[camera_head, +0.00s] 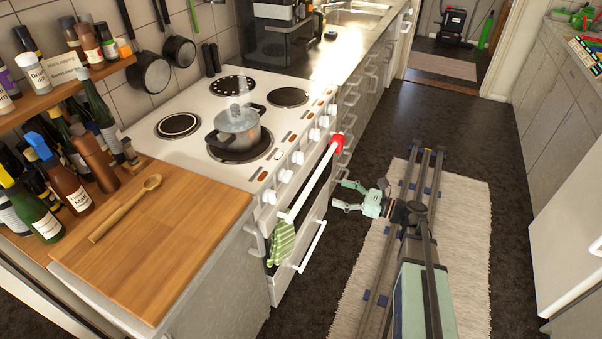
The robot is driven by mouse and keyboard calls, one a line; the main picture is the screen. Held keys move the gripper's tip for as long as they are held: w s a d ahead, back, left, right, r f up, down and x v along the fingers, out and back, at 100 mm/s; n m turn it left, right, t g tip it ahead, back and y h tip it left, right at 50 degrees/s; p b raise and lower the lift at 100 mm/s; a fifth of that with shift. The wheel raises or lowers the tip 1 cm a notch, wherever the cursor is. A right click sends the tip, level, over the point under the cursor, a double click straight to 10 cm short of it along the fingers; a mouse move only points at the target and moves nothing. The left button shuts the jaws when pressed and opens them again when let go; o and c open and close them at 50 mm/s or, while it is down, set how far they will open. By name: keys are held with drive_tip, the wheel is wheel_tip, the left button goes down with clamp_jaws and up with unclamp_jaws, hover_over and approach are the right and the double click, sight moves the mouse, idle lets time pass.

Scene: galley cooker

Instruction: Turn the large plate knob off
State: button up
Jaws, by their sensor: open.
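The white cooker (195,107) stands left of centre, and its sloping front panel carries a row of several white knobs (285,175). I cannot tell from their markings which knob is for the large plate, or how each is turned. A steel pot (236,130) with a clear lid stands on the large front plate (262,149), covering most of it. My gripper (338,195) is open and empty. It is in front of the cooker, to the right of the knobs and apart from them, with its fingers pointing left toward the oven front.
A white bar (312,185) with a red end (337,144) runs along the cooker front below the knobs. A green striped towel (282,242) hangs below it. A wooden counter (150,235) with a spoon (125,208) and several bottles is at left. Dark floor (395,125) is clear behind my rail.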

sight(291, 177)
drive_tip(key=shift+m, duration=0.3)
drive_tip(key=p+x, duration=0.1)
drive_tip(key=x, duration=0.5)
drive_tip(key=p+x, duration=0.1)
drive_tip(key=x, duration=0.4)
drive_tip(key=p+x, duration=0.1)
drive_tip(key=x, duration=0.5)
drive_tip(key=shift+s+a, duration=0.15)
drive_tip(key=shift+a, duration=0.25)
drive_tip(key=c, duration=1.2)
